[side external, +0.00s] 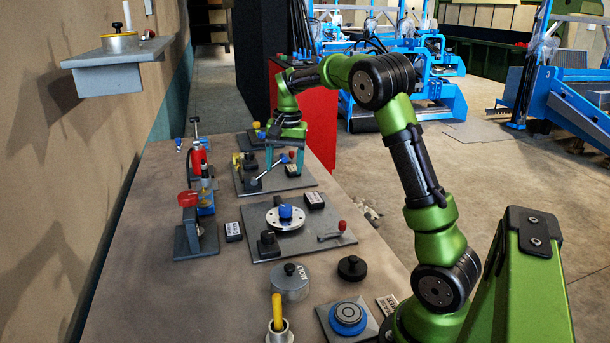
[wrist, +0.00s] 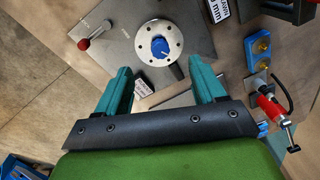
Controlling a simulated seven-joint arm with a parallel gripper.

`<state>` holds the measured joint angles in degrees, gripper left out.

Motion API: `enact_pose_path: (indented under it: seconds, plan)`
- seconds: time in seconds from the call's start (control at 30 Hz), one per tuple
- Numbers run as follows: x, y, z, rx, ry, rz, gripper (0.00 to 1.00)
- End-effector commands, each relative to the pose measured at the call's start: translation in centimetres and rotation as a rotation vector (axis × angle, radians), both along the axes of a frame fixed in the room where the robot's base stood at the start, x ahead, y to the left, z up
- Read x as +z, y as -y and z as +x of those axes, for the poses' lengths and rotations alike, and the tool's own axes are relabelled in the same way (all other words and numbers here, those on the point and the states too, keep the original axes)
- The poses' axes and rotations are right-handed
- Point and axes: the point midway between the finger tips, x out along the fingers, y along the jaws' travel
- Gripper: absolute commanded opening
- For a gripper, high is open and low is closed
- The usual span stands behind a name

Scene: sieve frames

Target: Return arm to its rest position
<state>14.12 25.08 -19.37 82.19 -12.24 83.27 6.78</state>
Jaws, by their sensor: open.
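My gripper (side external: 284,166) has teal fingers and hangs pointing down over the far grey plate (side external: 308,181) on the bench. My arm reaches out from the near right, bent high at the elbow. In the wrist view the two fingers of my gripper (wrist: 161,77) are apart, with nothing held between them. A metal lever (side external: 268,170) on the far plate shows close to the fingers in the side view; I cannot tell whether they touch.
The middle plate carries a silver disc (side external: 291,220) with a blue knob (side external: 285,211) and a red-knobbed lever (side external: 334,231). A red clamp device (side external: 197,158) stands left. A grey pot (side external: 290,282) and a yellow-handled tool (side external: 277,311) stand near. A wall shelf (side external: 115,68) juts out upper left. Bare bench lies front left.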

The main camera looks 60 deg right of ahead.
Motion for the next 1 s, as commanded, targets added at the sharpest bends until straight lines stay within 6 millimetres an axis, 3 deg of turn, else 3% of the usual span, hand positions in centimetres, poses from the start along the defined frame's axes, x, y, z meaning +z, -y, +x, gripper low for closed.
enact_pose_path:
  seconds: [0.03,0.23,0.5,0.73,1.0]
  plan:
    - [0.9,-2.2,-0.9,0.061,0.044,0.009,0.69]
    - [3.0,-10.2,-5.0,0.295,0.203,0.007,0.69]
    - [3.8,-19.6,-12.7,0.583,0.406,-0.051,0.69]
    - [3.4,-23.7,-17.7,0.723,0.525,-0.102,0.69]
    - [4.7,-24.7,-18.6,0.758,0.585,-0.123,0.69]
